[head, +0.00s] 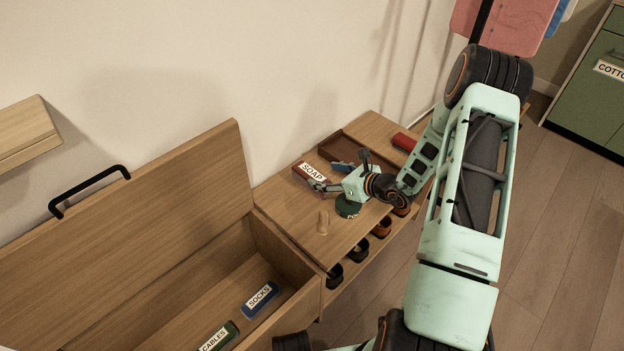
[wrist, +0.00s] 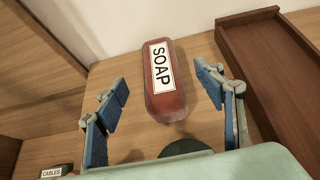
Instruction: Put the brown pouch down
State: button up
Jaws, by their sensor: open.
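The brown pouch (head: 303,174) is reddish brown with a white SOAP label. It lies on the wooden bench top (head: 289,207), near the wall. In the wrist view the pouch (wrist: 176,101) lies between and beyond my two blue fingers, with a gap on both sides. My gripper (head: 329,177) is open, low over the bench; it also shows in the wrist view (wrist: 160,84). Nothing is held between the fingers.
A brown tray (wrist: 265,75) stands right of the pouch. A dark green round thing (head: 347,207) and a small tan cup (head: 323,223) are nearby. A red object (head: 404,142) lies farther back. An open chest (head: 190,285) holds SOCKS and CABLES items.

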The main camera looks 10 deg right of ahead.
aim_at(312, 173)
jog(key=x, duration=0.2)
jog(key=shift+w+a+f, duration=0.15)
jog(key=shift+w, duration=0.05)
jog(key=b+x, duration=0.2)
jog(key=x, duration=0.2)
jog(key=shift+s+f, duration=0.1)
jog(key=shift+f, duration=0.2)
jog(key=shift+w+a+f, duration=0.1)
jog(key=shift+w+a, duration=0.2)
jog(key=shift+w, duration=0.1)
jog(key=shift+c, duration=0.3)
jog(key=c, duration=1.4)
